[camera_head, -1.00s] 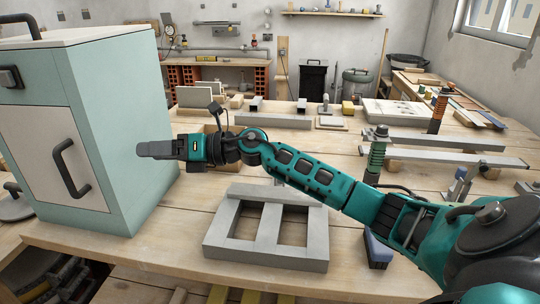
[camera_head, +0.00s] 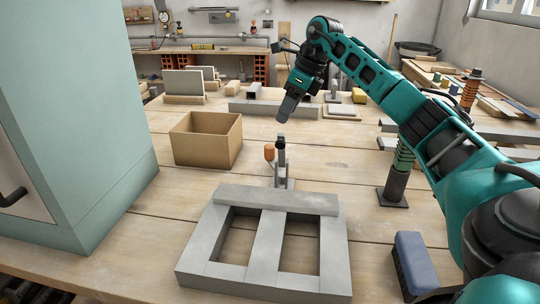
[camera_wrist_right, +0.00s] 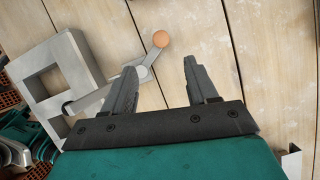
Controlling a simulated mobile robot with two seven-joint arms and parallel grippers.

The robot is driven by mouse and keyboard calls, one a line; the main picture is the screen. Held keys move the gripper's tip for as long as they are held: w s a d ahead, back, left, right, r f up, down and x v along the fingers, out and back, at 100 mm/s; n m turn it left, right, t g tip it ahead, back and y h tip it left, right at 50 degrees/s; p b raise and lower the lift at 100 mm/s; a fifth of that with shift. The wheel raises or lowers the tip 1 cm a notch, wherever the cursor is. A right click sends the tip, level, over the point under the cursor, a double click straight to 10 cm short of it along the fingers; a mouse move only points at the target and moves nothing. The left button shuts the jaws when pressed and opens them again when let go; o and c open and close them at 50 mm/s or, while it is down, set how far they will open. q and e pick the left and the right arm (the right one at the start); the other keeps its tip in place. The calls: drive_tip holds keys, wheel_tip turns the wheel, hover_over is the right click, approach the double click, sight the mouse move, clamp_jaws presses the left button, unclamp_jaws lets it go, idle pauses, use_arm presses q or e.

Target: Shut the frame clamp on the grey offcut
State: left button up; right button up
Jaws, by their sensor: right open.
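The grey frame (camera_head: 208,240) with two openings lies flat on the bench. The grey offcut (camera_head: 277,200) appears as a bar along its far side. The metal frame clamp (camera_head: 281,170) stands behind that bar, with an orange knob (camera_head: 269,153) raised on its lever. In the right wrist view, the clamp's lever (camera_wrist_right: 143,68) reaches out from the frame (camera_wrist_right: 88,72) to the orange knob (camera_wrist_right: 160,39). My right gripper (camera_head: 285,108) is open and empty, above and beyond the clamp, apart from it. My left gripper is not in view.
An open cardboard box (camera_head: 206,140) stands left of the clamp. A green cabinet (camera_head: 85,120) fills the left side. A spring post (camera_head: 398,175) and a blue brush-like block (camera_head: 410,262) are at right. The bench between box and post is mostly clear.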

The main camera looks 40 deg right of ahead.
sight(270, 146)
drive_tip(key=b+x, duration=0.2)
drive_tip(key=x, duration=1.1)
drive_tip(key=shift+w+f+b, duration=0.1)
drive_tip(key=shift+f+b, duration=0.1)
drive_tip(key=shift+b, duration=0.15)
drive_tip(key=shift+c, duration=0.4)
clamp_jaws()
